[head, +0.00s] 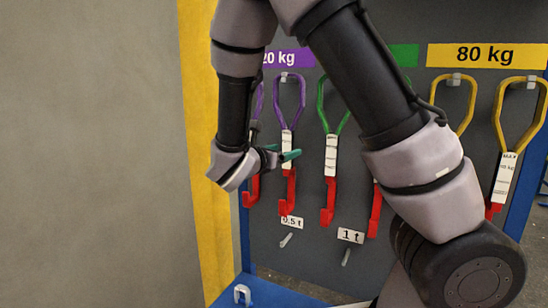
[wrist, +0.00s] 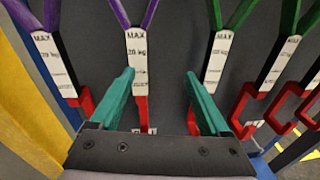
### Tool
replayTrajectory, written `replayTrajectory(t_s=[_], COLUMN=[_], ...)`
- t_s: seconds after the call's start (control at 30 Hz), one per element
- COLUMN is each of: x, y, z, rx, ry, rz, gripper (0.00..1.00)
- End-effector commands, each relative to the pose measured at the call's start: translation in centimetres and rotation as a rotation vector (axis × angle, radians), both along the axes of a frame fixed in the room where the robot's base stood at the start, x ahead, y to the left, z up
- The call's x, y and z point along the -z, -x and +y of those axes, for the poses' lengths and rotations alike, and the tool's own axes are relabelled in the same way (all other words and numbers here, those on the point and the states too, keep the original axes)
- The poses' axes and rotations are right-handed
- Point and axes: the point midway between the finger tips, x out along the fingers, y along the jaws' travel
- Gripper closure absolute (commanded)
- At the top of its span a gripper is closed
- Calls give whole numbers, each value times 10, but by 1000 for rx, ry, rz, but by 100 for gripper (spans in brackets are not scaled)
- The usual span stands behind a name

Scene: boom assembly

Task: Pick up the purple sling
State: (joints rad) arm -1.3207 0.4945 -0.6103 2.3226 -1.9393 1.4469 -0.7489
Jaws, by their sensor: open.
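Two purple slings hang on the board under the purple 20 kg sign. The right one (head: 289,97) shows its loop, white label and red hook in the head view; the left one (head: 258,100) is partly hidden by my arm. In the wrist view the right purple sling (wrist: 138,55) hangs in front of my left finger, and the left purple sling (wrist: 52,60) is farther left. My gripper (head: 288,156) is open, with nothing between its green fingers; it also shows in the wrist view (wrist: 160,80). The left finger overlaps the right purple sling's label; contact cannot be told.
Green slings (head: 331,155) hang just right of the purple ones, close to my right finger in the wrist view. Yellow slings (head: 507,165) hang farther right under the 80 kg sign (head: 486,55). A yellow post (head: 200,120) and plain wall stand left.

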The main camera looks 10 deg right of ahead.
Motion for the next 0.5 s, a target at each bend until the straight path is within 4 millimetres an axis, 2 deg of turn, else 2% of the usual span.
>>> replayTrajectory(t_s=[0.07, 0.17, 0.5], x=[-2, -3, -2], y=[-3, -8, -46], z=[16, 22, -6], rx=[-53, -81, -81], ry=[63, 96, 97], rz=[-6, -9, -9], gripper=[20, 20, 20])
